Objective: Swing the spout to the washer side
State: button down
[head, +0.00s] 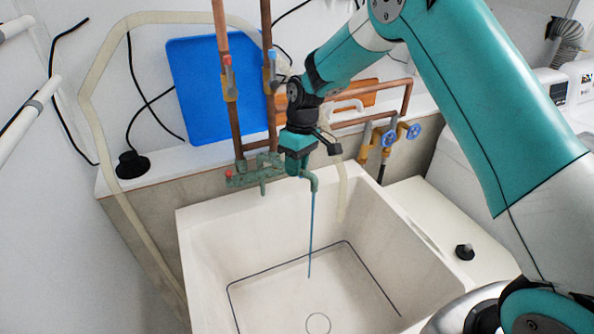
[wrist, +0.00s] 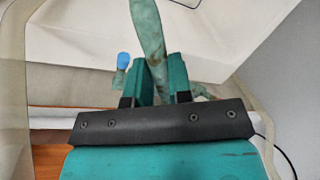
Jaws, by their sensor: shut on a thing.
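The spout (head: 314,182) is a green, weathered pipe over the back of the white sink (head: 200,240). A thin blue stream (head: 311,235) runs down from its end into the basin. My gripper (head: 296,162) is down at the tap body (head: 250,175), shut on the spout. In the wrist view the spout (wrist: 150,35) passes between the two teal fingers of my gripper (wrist: 162,78). Part of the spout and its joint is hidden behind my gripper in the head view.
Copper pipes (head: 234,125) rise behind the tap, close to my wrist. Blue valve wheels (head: 413,131) are to the right. A blue board (head: 195,85) leans on the wall. White appliances (head: 572,80) stand at far right. The basin is open.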

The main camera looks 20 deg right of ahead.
jog(key=shift+w+d+r+n, duration=0.1)
jog(key=shift+w+d+n, duration=0.7)
jog(key=shift+n, duration=0.2)
jog(key=c, duration=1.1)
grip_release()
jog(key=shift+o, duration=0.2)
jog(key=shift+b, duration=0.3)
notch_tip(320, 180, up, 17)
jog(key=w+d+p, duration=0.1)
jog(key=w+d, duration=0.1)
jog(key=shift+w+d, duration=0.15)
jog(key=shift+w, duration=0.05)
